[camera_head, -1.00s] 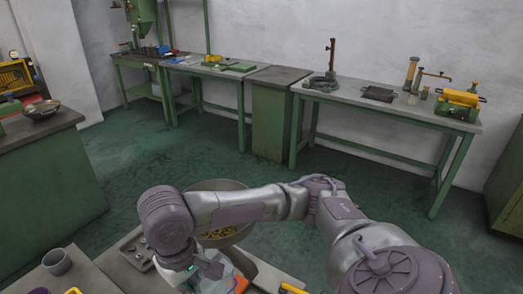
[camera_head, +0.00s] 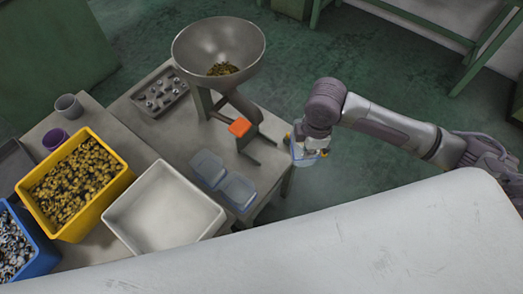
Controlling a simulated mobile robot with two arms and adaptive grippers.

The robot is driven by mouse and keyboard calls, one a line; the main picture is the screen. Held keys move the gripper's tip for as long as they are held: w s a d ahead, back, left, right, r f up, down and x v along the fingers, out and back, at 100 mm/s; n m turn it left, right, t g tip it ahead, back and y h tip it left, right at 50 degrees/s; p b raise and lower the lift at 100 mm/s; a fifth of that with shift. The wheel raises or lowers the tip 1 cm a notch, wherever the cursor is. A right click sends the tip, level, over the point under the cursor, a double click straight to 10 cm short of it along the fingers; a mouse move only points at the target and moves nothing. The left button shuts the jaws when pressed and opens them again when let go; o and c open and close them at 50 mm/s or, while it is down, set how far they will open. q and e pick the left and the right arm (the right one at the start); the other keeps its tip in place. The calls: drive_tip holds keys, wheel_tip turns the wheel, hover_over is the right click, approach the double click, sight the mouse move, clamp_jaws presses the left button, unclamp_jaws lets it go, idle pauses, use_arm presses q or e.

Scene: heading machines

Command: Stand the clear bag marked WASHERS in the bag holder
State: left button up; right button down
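My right gripper (camera_head: 306,150) hangs just off the right edge of the work table. A small clear, bluish bag-like item (camera_head: 303,160) sits between its yellow-tipped fingers, and it appears held there. No marking on it can be read. Two clear, bluish bag-like items, one farther back (camera_head: 206,167) and one nearer (camera_head: 238,191), are on the table to the gripper's left. A dark bracket with an orange plate (camera_head: 239,127) stands below the metal hopper; I cannot tell whether it is the bag holder. My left gripper is not in view.
The metal hopper (camera_head: 218,45) holds brassy parts. A yellow bin (camera_head: 112,187), a blue bin (camera_head: 40,262), an empty white tray (camera_head: 165,210) and a part tray (camera_head: 151,98) crowd the left. A large pale surface fills the bottom right. Floor is open behind the gripper.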

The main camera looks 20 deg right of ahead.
drive_tip(key=s+d+f+n+b, duration=0.2)
drive_tip(key=d+f+n, duration=0.2)
drive_tip(key=f+n, duration=0.55)
drive_tip(key=w+a+f+p, duration=0.1)
drive_tip(key=w+a+f, duration=0.1)
drive_tip(key=w+a, duration=0.8)
drive_tip(key=w, duration=0.4)
drive_tip(key=shift+a+f, duration=0.35)
drive_tip(key=shift+f, duration=0.15)
drive_tip(key=c, duration=1.3)
unclamp_jaws()
